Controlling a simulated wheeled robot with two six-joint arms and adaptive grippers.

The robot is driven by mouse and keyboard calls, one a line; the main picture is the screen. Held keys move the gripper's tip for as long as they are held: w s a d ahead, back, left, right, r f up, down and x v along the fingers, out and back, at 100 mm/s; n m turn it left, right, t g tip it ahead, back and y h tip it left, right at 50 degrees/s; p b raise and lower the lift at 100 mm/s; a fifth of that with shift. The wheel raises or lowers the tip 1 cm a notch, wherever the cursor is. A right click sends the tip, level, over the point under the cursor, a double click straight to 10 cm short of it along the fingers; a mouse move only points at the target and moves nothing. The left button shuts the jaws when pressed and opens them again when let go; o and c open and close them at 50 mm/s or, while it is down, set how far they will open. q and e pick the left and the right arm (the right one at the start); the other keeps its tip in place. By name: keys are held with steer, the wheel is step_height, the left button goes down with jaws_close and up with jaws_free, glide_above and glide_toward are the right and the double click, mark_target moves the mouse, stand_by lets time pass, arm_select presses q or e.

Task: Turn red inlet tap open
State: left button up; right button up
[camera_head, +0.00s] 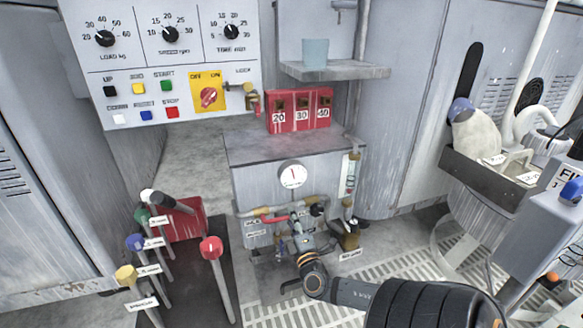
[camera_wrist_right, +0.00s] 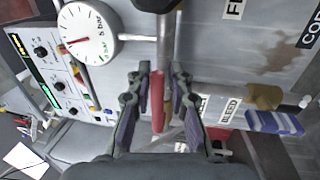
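The red inlet tap handle (camera_head: 296,222) is on the pipework at the front of the grey cabinet, below a round white pressure gauge (camera_head: 292,174). My right gripper (camera_head: 300,234) reaches up to it from the lower right. In the right wrist view the red handle (camera_wrist_right: 157,98) lies between the two fingers of my right gripper (camera_wrist_right: 158,105). The fingers are apart, with a visible gap on each side of the handle. Whether a fingertip touches it is unclear. The gripper hides part of the pipework in the head view. My left gripper is not in view.
A brass valve (camera_head: 348,238) and a clear flow tube (camera_head: 350,178) stand right of the tap. Several ball-topped levers, including a red one (camera_head: 211,247), stand at the lower left. A control panel (camera_head: 240,132) hangs above. A floor grating (camera_head: 385,292) lies in front.

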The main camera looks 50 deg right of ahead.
steer(key=shift+o, duration=0.9)
steer(key=shift+s+a, duration=0.1)
steer(key=shift+s, duration=0.05)
steer(key=v, duration=1.1)
steer(key=shift+s, duration=0.3)
steer(key=shift+a+f, duration=0.1)
steer(key=shift+a, duration=0.1)
